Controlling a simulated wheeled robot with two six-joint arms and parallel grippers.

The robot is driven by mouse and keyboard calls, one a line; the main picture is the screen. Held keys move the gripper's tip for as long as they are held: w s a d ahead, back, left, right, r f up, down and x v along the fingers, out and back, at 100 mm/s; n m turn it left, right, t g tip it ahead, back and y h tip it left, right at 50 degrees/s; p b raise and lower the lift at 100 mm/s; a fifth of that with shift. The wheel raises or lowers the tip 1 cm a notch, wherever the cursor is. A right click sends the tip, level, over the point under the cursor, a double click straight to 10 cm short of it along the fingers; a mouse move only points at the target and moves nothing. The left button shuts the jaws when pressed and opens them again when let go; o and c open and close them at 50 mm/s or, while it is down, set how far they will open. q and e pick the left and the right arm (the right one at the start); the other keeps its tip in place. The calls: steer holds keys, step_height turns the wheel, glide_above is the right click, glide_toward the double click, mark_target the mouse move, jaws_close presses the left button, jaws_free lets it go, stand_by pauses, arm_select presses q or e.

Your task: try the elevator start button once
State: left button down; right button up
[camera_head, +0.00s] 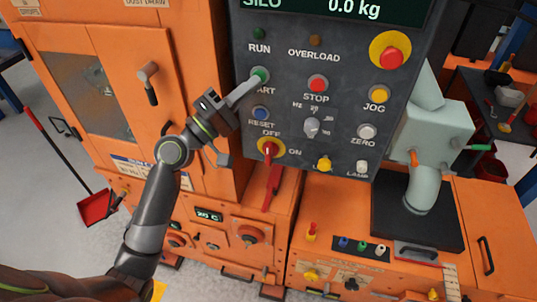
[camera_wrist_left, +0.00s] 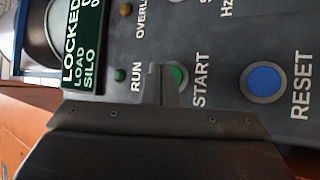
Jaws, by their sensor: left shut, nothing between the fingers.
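The green start button (camera_head: 261,75) is on the dark control panel (camera_head: 345,100), left of the red stop button (camera_head: 318,83). My left gripper (camera_head: 256,80) is shut and empty, its fingertips at the start button and covering part of it and its label. In the left wrist view the shut fingers (camera_wrist_left: 162,85) overlap the left side of the green start button (camera_wrist_left: 178,77). I cannot tell whether the tips touch or press it. The display (camera_wrist_left: 84,45) there reads LOCKED, LOAD, SILO. The run lamp (camera_head: 259,34) looks dark green. My right gripper is not in view.
Around it are the blue reset button (camera_head: 261,113), a red rotary switch (camera_head: 270,150), a yellow jog button (camera_head: 380,94) and a red emergency stop (camera_head: 391,56). An orange cabinet (camera_head: 185,40) with a handle stands left. A pale green chute (camera_head: 432,140) stands right.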

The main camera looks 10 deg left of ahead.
arm_select(q)
steer(key=s, duration=0.6)
steer(key=shift+a+p, duration=0.1)
steer(key=shift+p, duration=0.3)
stand_by(0.4)
